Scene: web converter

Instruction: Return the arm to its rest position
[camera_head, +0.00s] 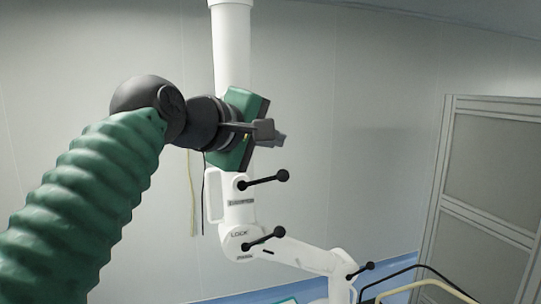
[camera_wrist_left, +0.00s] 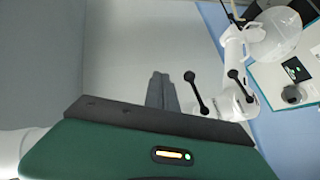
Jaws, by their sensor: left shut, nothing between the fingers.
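My left arm, green and ribbed, comes in from the left in the head view. My left gripper (camera_head: 268,132) is raised in front of the white pipe and jointed white arm (camera_head: 240,215). Its grey fingers are together with nothing between them; they also show in the wrist view (camera_wrist_left: 160,88). The white arm has several black ball-ended levers (camera_head: 265,180) below my gripper and a "LOCK" label. In the wrist view the white arm (camera_wrist_left: 237,70) stands right of my fingers, apart from them in the picture. My right gripper is not in view.
A grey framed panel (camera_head: 490,190) stands at the right. Black and cream hoses (camera_head: 425,280) curve at the lower right. In the wrist view a pale dome-shaped hood (camera_wrist_left: 272,35) is at the upper right, above a white surface with a dark display (camera_wrist_left: 296,69). A plain wall is behind.

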